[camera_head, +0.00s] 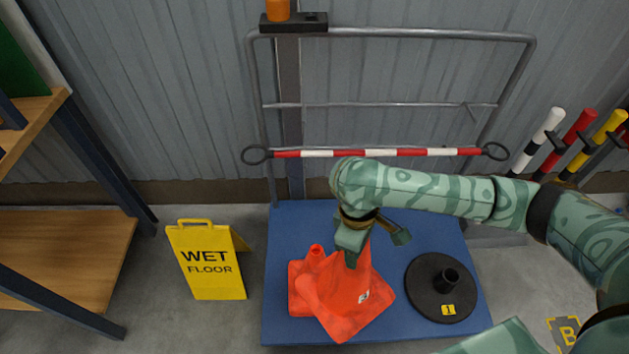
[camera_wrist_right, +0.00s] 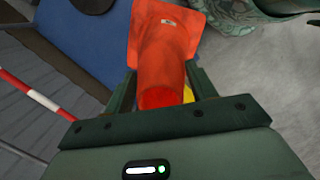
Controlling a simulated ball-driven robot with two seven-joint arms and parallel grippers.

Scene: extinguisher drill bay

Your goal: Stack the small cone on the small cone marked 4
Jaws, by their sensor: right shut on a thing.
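My right gripper (camera_head: 366,244) is shut on the upper part of an orange cone (camera_head: 345,298). This held cone is tilted and bears a small white label that I cannot read. In the right wrist view the held cone (camera_wrist_right: 163,55) sits between the two fingers of the gripper (camera_wrist_right: 162,78). A second orange cone (camera_head: 304,272) stands upright on the blue platform, just behind and left of the held one, which partly hides it. Its marking is not visible, and I cannot tell if the cones touch. My left gripper is not in view.
On the blue platform (camera_head: 420,225), a black round base (camera_head: 425,300) with a short post and yellow tag 1 stands at right. A yellow wet floor sign (camera_head: 208,265) stands left. A red-white bar (camera_head: 390,153) and grey rail (camera_head: 400,33) stand behind. Wooden shelving (camera_head: 60,250) is far left.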

